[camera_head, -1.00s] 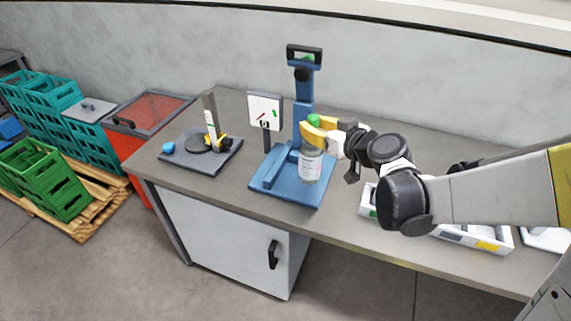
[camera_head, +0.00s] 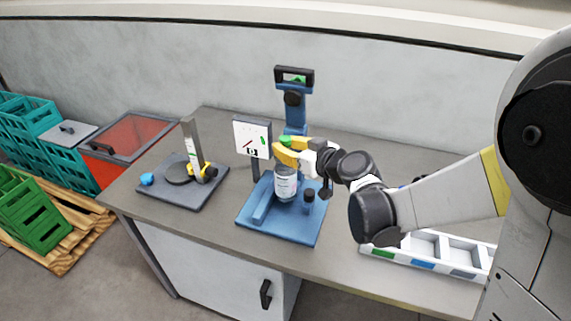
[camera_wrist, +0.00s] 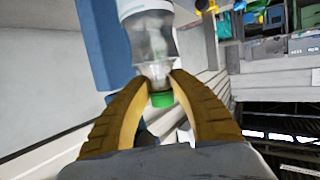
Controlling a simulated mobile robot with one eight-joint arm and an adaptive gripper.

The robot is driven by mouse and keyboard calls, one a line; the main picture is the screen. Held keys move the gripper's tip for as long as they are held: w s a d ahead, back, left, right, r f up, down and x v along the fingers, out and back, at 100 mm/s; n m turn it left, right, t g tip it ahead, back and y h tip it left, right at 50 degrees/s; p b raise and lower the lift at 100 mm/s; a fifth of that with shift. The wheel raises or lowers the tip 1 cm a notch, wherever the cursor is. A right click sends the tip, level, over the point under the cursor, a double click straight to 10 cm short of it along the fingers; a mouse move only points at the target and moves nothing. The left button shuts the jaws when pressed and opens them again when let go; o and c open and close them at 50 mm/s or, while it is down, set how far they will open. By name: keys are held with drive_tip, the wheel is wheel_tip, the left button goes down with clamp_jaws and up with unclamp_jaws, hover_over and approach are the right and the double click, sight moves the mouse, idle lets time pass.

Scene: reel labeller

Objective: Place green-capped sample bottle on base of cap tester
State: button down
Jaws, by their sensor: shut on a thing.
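The clear sample bottle (camera_head: 286,183) has a white label and a green cap (camera_head: 285,140). My gripper (camera_head: 291,152) is shut on its neck, just below the cap. The bottle hangs upright in front of the blue column of the cap tester (camera_head: 293,105) and over its blue base (camera_head: 282,222). I cannot tell whether its bottom touches the base. In the wrist view, both yellow fingers (camera_wrist: 160,85) grip the neck of the bottle (camera_wrist: 150,35), and the green cap (camera_wrist: 162,99) shows between them.
A dial panel (camera_head: 252,138) stands beside the tester's column. A small dark peg (camera_head: 309,200) stands on the base right of the bottle. A grey fixture with a yellow clamp (camera_head: 188,190) lies to the left. A white compartment tray (camera_head: 425,262) lies to the right.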

sight(285, 169)
wheel_tip(285, 169, down, 4)
drive_tip(key=shift+r+b, duration=0.1)
drive_tip(key=shift+b, duration=0.65)
drive_tip(key=shift+r, duration=0.15)
drive_tip(key=c, duration=1.6)
unclamp_jaws()
drive_tip(key=shift+f, duration=0.2)
drive_tip(key=o, duration=0.4)
